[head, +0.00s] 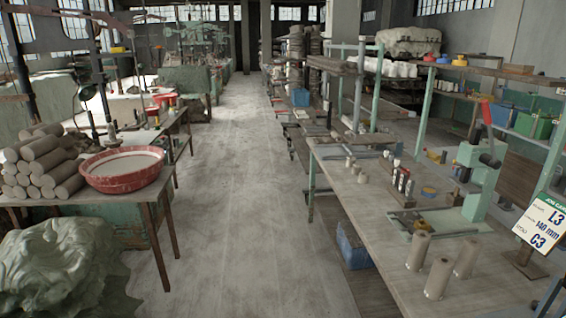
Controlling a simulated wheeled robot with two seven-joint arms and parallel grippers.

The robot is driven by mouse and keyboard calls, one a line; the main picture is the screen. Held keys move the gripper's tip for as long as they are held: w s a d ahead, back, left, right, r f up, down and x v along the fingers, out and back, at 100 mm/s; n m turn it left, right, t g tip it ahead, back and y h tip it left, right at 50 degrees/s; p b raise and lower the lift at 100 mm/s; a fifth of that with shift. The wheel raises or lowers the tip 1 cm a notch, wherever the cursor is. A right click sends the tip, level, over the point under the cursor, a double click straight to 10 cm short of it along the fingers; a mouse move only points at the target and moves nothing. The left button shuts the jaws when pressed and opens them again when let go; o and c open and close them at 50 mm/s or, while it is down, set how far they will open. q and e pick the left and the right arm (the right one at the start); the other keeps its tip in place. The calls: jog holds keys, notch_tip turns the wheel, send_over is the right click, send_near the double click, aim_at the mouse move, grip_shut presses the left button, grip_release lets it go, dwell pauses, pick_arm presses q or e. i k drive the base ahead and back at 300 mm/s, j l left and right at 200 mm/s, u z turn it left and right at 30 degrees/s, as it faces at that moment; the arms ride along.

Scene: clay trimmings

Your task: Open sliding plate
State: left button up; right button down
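Neither of my grippers shows in the head view. I cannot tell for sure which part is the sliding plate. A green hand press (483,187) with a red-handled lever (487,112) stands on the right workbench (372,232). A flat plate or tray (437,217) with small dark and yellow parts on it lies on the bench left of the press. Whether any plate there is open or shut is too small to tell.
Several clay cylinders (438,277) stand upright at the bench's near part. A sign (541,222) stands at the right. A left table (147,193) bears a red basin (122,170) and stacked clay rolls (43,160). The aisle floor (233,190) between is clear.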

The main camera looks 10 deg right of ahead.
aim_at(380, 149)
jog(key=i+z, duration=0.15)
jog(key=i, duration=0.45)
jog(key=i+j+z, duration=0.1)
jog(key=i, duration=0.5)
jog(key=i+j+z, duration=0.15)
jog(key=i, duration=0.5)
jog(key=j, duration=0.1)
